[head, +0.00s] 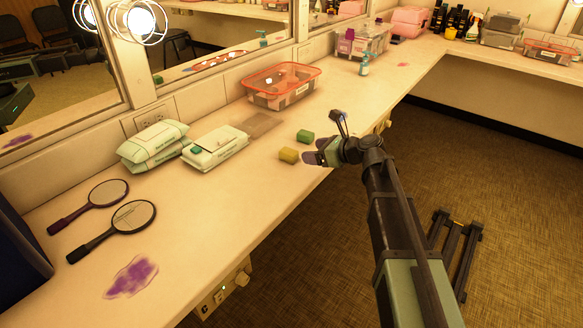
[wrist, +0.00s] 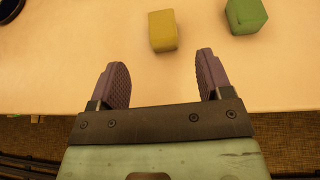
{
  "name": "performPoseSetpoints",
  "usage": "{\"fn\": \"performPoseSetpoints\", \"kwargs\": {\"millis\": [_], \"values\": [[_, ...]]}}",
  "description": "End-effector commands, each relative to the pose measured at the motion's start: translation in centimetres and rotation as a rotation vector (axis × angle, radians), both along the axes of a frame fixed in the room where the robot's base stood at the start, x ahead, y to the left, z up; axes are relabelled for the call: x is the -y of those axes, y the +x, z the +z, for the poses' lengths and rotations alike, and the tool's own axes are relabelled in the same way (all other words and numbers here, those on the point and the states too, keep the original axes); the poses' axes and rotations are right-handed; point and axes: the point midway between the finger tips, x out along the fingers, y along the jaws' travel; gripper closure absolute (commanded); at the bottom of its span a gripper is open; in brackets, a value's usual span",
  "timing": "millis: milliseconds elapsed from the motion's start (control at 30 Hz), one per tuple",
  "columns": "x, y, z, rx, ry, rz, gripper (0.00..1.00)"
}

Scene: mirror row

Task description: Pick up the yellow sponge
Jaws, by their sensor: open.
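The yellow sponge (head: 289,155) is a small block lying on the counter near its front edge. In the wrist view the yellow sponge (wrist: 163,31) lies beyond my fingertips, between their lines and slightly right of centre. My gripper (head: 315,150) is open and empty, at the counter's front edge just right of the sponge. Its two purple ribbed fingers also show in the wrist view, where my gripper (wrist: 160,65) is spread wide and apart from the sponge. A green sponge (head: 305,136) lies close behind the yellow one; it also shows in the wrist view (wrist: 245,15), to the right.
Wipe packs (head: 215,147) and a red-rimmed basket (head: 282,87) stand along the mirror wall. Two hand mirrors (head: 118,228) and a purple smear (head: 131,277) are at the left. The counter between the sponges and the smear is clear.

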Motion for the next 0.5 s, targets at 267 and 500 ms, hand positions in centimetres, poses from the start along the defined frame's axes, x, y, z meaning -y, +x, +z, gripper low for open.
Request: {"fn": "performPoseSetpoints", "kwargs": {"millis": [267, 500], "values": [[-3.8, 2.2, -2.1, 0.002, -0.003, 0.006, 0.28], [-4.8, 2.8, -2.5, 0.002, -0.004, 0.004, 0.28]]}}
